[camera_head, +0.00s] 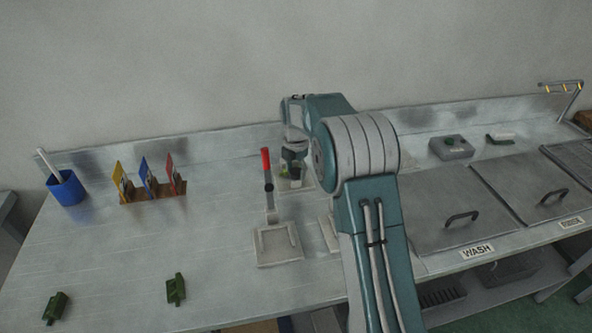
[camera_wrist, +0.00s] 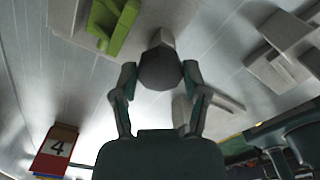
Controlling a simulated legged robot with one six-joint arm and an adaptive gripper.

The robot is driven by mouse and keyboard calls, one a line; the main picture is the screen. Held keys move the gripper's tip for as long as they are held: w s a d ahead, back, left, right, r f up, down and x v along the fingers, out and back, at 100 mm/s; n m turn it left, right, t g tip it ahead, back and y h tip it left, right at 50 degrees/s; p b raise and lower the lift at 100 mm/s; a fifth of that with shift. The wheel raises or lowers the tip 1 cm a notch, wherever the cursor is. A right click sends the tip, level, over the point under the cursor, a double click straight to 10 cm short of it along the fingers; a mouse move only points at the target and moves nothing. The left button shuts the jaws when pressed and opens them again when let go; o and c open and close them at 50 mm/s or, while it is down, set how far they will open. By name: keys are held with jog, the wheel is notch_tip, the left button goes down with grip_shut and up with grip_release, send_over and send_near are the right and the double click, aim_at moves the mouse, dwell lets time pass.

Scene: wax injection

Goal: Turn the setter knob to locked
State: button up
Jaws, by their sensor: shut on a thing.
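The setter knob (camera_wrist: 161,68) is a dark round knob in the upper middle of the wrist view. My gripper (camera_wrist: 160,75) has one finger on each side of it and is shut on it. Its locked or unlocked marking cannot be read. A bright green part (camera_wrist: 112,27) sits beside the knob on a grey plate. In the head view my gripper (camera_head: 292,155) is small and partly hidden behind my arm, over the setter's plate at the back of the bench. The knob itself cannot be made out there.
A red-handled lever (camera_head: 267,180) stands just left of my gripper. A card rack (camera_head: 152,197) and blue cup (camera_head: 67,188) are farther left. Two dark green parts (camera_head: 176,289) (camera_head: 55,308) lie at the front left. Lidded wash (camera_head: 445,215) and rinse tanks are right.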

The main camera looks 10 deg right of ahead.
jog(key=shift+f+m, duration=0.1)
jog(key=shift+m, duration=0.2)
jog(key=m, duration=0.3)
jog(key=shift+m, duration=0.4)
jog(key=m, duration=0.3)
jog(key=shift+m, duration=0.3)
jog(key=m, duration=0.4)
jog(key=shift+m, duration=2)
jog(key=o, duration=1.1)
jog(key=shift+w+f, duration=0.1)
jog(key=shift+o, duration=0.2)
jog(key=shift+a, duration=0.1)
jog(key=shift+r, duration=0.2)
